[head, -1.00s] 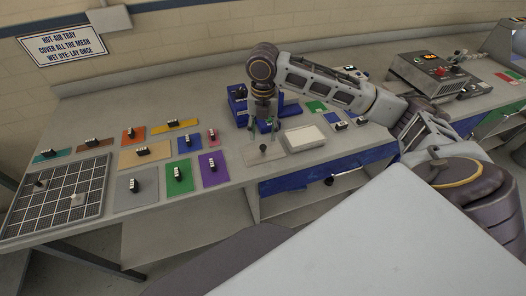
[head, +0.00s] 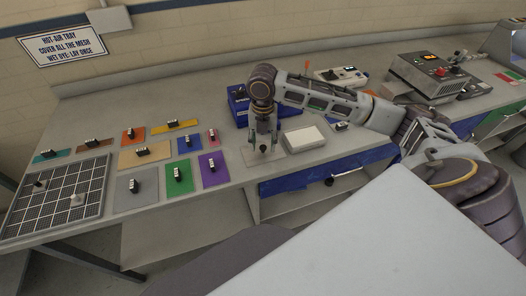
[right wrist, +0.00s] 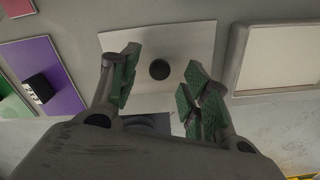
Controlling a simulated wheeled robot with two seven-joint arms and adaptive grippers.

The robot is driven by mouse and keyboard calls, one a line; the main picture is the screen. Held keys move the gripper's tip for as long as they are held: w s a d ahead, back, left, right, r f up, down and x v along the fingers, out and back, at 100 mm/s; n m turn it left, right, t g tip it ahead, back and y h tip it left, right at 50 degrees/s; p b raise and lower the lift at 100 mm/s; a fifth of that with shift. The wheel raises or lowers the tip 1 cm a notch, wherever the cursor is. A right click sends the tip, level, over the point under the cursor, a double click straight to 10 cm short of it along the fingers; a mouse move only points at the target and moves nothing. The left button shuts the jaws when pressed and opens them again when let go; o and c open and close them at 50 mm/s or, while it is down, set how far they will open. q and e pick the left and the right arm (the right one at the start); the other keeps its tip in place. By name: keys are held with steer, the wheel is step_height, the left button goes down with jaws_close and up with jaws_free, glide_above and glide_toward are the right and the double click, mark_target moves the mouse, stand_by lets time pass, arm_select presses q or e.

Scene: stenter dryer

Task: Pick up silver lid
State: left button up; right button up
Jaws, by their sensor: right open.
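The silver lid (head: 249,157) is a thin, flat pale-grey plate lying on the worktop. It has a small dark round knob (right wrist: 159,69) in its middle. My right gripper (head: 263,147) is open and empty, pointing down over the lid. In the right wrist view, the green-padded fingers of this gripper (right wrist: 161,78) stand on either side of the knob, apart from it. Part of the lid is hidden behind the fingers in the head view. My left gripper is out of view.
A shallow white tray (head: 304,139) sits close to the right of the lid. A purple mat (head: 213,169) with a black-and-white block lies to the left. A blue box (head: 237,104) stands behind, and a black mesh grid (head: 62,198) lies far left.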

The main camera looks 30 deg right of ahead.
mark_target(262, 154)
steer(key=shift+f, duration=1.35)
jaws_close()
